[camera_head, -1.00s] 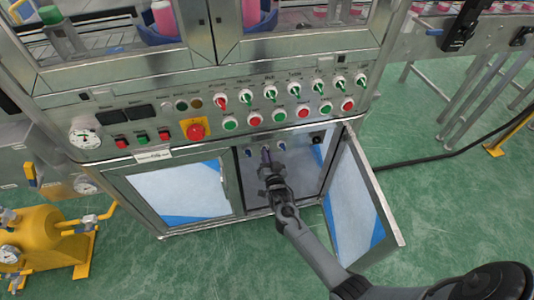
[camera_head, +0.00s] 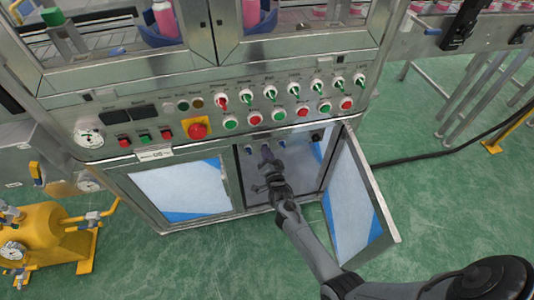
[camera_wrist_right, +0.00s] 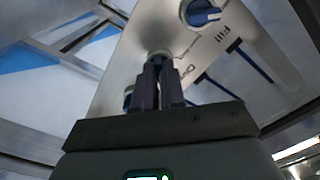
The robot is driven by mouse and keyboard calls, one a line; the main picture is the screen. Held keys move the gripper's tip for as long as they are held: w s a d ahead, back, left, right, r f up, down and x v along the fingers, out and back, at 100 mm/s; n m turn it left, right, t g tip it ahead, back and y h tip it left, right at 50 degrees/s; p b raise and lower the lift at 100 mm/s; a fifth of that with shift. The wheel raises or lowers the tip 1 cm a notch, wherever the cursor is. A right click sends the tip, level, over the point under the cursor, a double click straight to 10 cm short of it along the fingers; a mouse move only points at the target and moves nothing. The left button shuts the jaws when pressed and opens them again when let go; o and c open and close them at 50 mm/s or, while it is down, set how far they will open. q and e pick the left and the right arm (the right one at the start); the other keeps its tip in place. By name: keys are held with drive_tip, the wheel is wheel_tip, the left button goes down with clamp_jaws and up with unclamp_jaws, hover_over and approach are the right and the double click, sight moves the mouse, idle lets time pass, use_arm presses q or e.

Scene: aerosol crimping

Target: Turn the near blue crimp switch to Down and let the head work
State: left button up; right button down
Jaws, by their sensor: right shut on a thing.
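The blue crimp switch is in the open lower cabinet of the machine, at the row of small switches under the main panel. In the right wrist view my right gripper (camera_wrist_right: 158,75) is shut on it, on the panel beside the "Crimp" lettering. The fingers cover most of the switch, so its direction cannot be read. In the head view the right gripper (camera_head: 267,155) reaches into the cabinet. The blue "Fill" switch (camera_wrist_right: 203,13) is to the right, and part of another blue switch (camera_wrist_right: 128,97) shows at the left. My left gripper is not in view.
The cabinet's right door (camera_head: 358,205) stands open beside my arm. The left door (camera_head: 180,190) is closed. Above is the control panel with several selector switches, push buttons and a red emergency stop (camera_head: 196,129). A yellow tank (camera_head: 45,235) stands at the left.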

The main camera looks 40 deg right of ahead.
drive_tip(key=c, duration=1.2)
unclamp_jaws()
drive_tip(key=shift+p+v, duration=2.45)
drive_tip(key=shift+v, duration=3)
